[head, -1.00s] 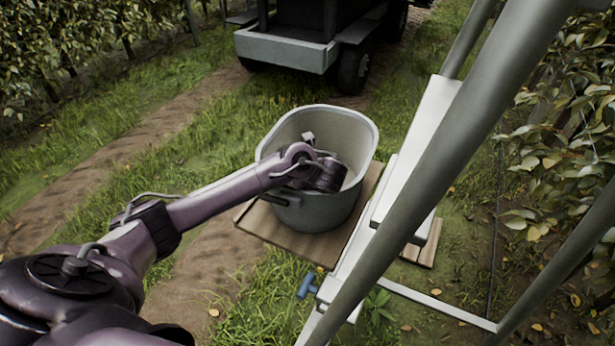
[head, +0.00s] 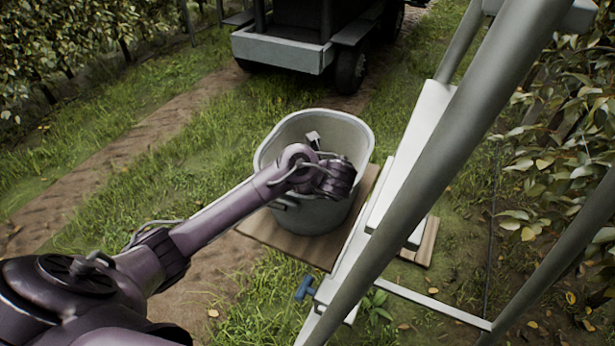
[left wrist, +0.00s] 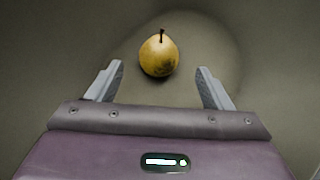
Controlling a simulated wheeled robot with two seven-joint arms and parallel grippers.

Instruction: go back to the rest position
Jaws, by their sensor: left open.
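My left arm comes in from the left in the head view, and its wrist is over a grey metal tub (head: 345,125). The fingers are hidden there by the wrist and the tub. In the left wrist view my left gripper (left wrist: 160,88) is open and empty, its two grey fingers spread wide. A yellow pear (left wrist: 159,56) with a dark stem and a dark patch lies on the tub's floor, ahead of the fingertips and between their lines, not touching them. My right gripper is in neither view.
The tub stands on a wooden board (head: 285,240). A ladder with thick grey rails (head: 440,150) stands close on the right. A vehicle (head: 285,50) is parked behind on the track. Leafy rows line both sides. Grass left of the tub is clear.

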